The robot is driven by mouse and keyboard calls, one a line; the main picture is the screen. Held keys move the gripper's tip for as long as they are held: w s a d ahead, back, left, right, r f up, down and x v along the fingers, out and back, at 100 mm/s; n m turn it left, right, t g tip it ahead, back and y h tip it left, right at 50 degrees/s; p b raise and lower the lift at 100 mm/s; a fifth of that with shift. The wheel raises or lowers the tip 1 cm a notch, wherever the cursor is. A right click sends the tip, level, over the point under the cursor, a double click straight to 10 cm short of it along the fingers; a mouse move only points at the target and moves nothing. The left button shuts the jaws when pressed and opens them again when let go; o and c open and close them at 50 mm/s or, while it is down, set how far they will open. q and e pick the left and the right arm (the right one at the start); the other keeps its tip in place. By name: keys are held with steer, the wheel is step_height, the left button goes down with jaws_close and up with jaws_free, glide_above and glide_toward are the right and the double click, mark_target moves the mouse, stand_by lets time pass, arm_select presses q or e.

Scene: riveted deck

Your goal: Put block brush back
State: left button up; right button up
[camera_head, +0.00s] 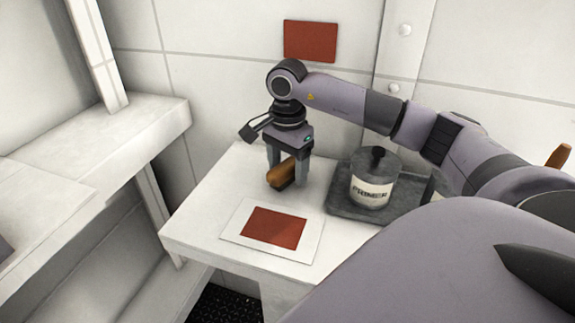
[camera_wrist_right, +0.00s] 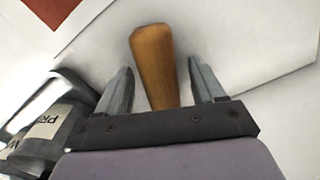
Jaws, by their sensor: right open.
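The block brush (camera_head: 281,177), with an orange-brown wooden body and a dark underside, is at the back of the white table, left of the primer pot. My right gripper (camera_head: 288,170) points down over it, fingers open on either side. In the right wrist view the brush's wooden body (camera_wrist_right: 154,62) lies between the two open fingers (camera_wrist_right: 160,72), with a gap beside each. Whether the brush rests on the table or against something is hard to tell. My left gripper is not in view.
A primer pot (camera_head: 372,186) with a black knob stands on a dark grey tray (camera_head: 338,210) to the right. A white card with a red square (camera_head: 273,228) lies at the table's front. A red panel (camera_head: 310,41) is on the wall. A brown handle (camera_head: 559,155) shows far right.

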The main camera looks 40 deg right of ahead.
mark_target(287, 164)
step_height(287, 164, up, 12)
steer(key=shift+r+p, duration=0.2)
steer(key=shift+p, duration=0.25)
stand_by(0.6)
